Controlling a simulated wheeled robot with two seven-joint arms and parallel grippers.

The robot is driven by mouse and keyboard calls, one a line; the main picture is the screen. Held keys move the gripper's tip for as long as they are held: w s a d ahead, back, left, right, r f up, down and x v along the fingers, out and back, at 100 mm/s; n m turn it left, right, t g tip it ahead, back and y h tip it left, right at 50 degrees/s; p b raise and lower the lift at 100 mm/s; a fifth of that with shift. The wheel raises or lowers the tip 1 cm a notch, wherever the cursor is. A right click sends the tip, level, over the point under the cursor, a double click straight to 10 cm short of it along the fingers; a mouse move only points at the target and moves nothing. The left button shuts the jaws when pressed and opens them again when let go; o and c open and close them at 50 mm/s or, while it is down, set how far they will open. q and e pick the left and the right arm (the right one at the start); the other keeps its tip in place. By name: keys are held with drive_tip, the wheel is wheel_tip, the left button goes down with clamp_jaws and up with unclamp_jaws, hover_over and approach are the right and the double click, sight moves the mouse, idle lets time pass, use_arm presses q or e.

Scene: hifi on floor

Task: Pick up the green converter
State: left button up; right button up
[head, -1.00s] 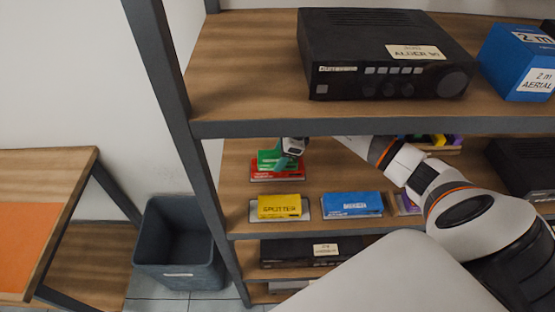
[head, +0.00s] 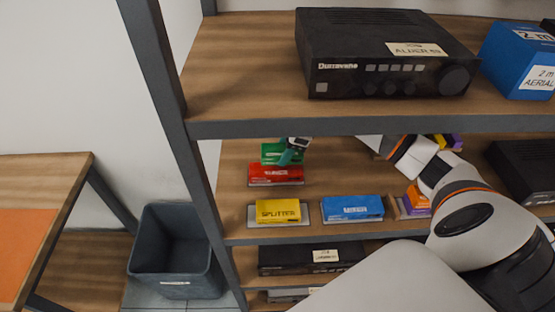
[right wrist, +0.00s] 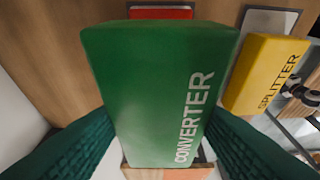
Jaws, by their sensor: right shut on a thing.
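The green converter (right wrist: 155,95) fills the middle of the right wrist view, its lettering reading CONVERTER. My right gripper (right wrist: 160,135) has a dark green finger on each side of it and is shut on it. In the head view the green converter (head: 271,152) shows behind the red box on the second shelf level. My right gripper (head: 290,150) reaches in under the top shelf and partly covers the converter's right end. In the head view it looks raised clear of the red box, but the exact gap is hard to tell. My left gripper is not in view.
A red box (head: 276,174), a yellow splitter box (head: 278,211) and a blue box (head: 352,208) sit on the same shelf. The top shelf edge (head: 350,125) hangs above my arm. A shelf post (head: 165,90) stands left. A grey bin (head: 176,255) is on the floor.

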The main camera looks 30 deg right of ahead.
drive_tip(key=s+d+b, duration=0.6)
drive_tip(key=s+d, duration=0.2)
drive_tip(key=d, duration=0.5)
drive_tip(key=shift+s+d, duration=0.3)
drive_tip(key=shift+d, duration=0.1)
